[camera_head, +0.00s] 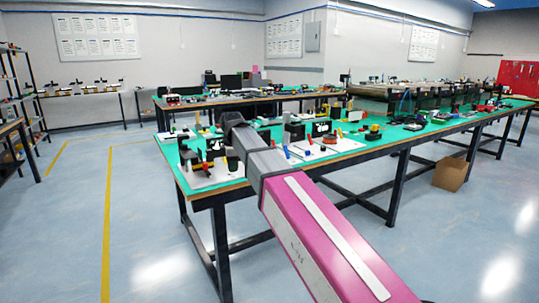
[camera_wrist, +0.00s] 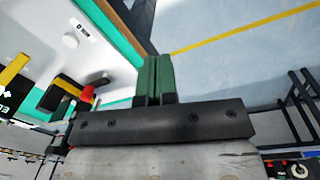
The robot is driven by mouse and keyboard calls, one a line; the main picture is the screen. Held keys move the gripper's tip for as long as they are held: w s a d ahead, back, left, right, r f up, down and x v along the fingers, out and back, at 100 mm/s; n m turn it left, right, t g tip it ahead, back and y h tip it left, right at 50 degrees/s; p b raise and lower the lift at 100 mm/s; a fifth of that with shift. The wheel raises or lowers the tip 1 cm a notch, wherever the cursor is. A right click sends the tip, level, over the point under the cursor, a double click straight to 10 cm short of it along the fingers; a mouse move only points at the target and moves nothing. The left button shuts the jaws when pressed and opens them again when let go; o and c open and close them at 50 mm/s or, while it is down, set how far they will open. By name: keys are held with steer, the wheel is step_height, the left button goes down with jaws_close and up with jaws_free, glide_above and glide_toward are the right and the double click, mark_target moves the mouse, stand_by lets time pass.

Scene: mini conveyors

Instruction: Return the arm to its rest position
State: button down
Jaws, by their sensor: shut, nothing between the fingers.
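My arm (camera_head: 310,230), magenta and grey, reaches forward from the lower right toward the near left corner of the green-topped table (camera_head: 345,147). Its grey far end covers part of the table, and my gripper's fingers cannot be made out in the head view. In the wrist view my gripper (camera_wrist: 154,76) shows two green fingers pressed together, with nothing between them. The fingers overlap the table's edge and the floor in that view.
A white board (camera_head: 215,178) with small parts lies at the table's near left corner. Several small devices stand along the tabletop. A cardboard box (camera_head: 451,174) sits on the floor under the table. The floor (camera_head: 70,220) left of the table is clear, with yellow lines.

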steer(key=s+d+f+m, duration=0.5)
steer(key=d+f+m, duration=0.2)
steer(key=d+f, duration=0.4)
steer(key=s+d+f+m, duration=0.5)
steer(key=d+f+m, duration=0.1)
steer(key=d+f, duration=0.5)
steer(key=s+d+f+m, duration=0.5)
steer(key=d+f+m, duration=0.2)
steer(key=d+f, duration=0.4)
steer(key=shift+f+m+g, duration=0.3)
steer(key=shift+f+g, duration=0.1)
steer(key=shift+f, duration=0.4)
